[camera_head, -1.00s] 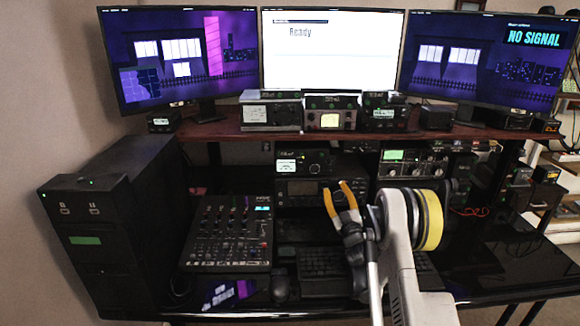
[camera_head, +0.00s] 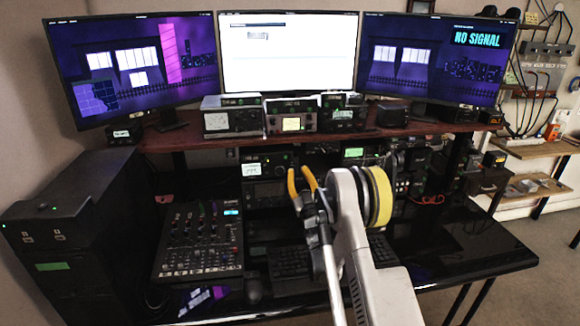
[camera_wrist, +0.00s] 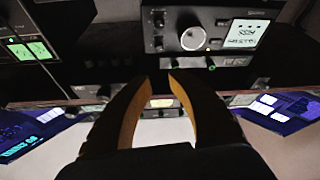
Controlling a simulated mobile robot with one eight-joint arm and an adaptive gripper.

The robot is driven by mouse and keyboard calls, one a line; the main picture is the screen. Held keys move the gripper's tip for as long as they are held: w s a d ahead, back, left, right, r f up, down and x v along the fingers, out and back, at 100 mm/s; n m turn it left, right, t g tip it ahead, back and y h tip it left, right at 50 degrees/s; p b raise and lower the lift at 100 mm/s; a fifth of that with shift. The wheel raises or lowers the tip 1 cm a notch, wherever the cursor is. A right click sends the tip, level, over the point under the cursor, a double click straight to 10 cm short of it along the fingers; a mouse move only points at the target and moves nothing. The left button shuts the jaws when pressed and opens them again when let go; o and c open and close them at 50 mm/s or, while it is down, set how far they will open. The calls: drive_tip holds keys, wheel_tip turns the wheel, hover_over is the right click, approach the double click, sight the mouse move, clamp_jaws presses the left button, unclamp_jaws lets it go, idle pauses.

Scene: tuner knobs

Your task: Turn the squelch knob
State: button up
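A dark radio (camera_head: 268,160) with a lit white display stands on the lower shelf in the head view. It shows upside down in the wrist view, with its display (camera_wrist: 247,34) and a large round dial (camera_wrist: 192,38). Small knobs (camera_wrist: 157,42) sit beside the dial. No readable label tells me which one is the squelch knob. My gripper (camera_head: 300,178) is in front of the radio's right side in the head view. Its orange-yellow fingers are apart and empty, and both show in the wrist view (camera_wrist: 157,85). The fingers look clear of the knobs; the exact distance is unclear.
An audio mixer (camera_head: 200,240) and a keyboard (camera_head: 290,262) lie on the black desk (camera_head: 460,245). A shelf (camera_head: 215,136) above carries more radios and three monitors. A black computer tower (camera_head: 75,235) stands at left. The desk's right end is clear.

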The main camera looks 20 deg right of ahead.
wheel_tip(320, 180, down, 8)
drive_tip(key=b, duration=0.4)
drive_tip(key=b+x, duration=0.1)
drive_tip(key=x, duration=0.6)
drive_tip(key=shift+w+r+b, duration=0.15)
drive_tip(key=shift+w+b, duration=0.15)
drive_tip(key=shift+b, duration=0.1)
drive_tip(key=shift+d, duration=0.15)
clamp_jaws()
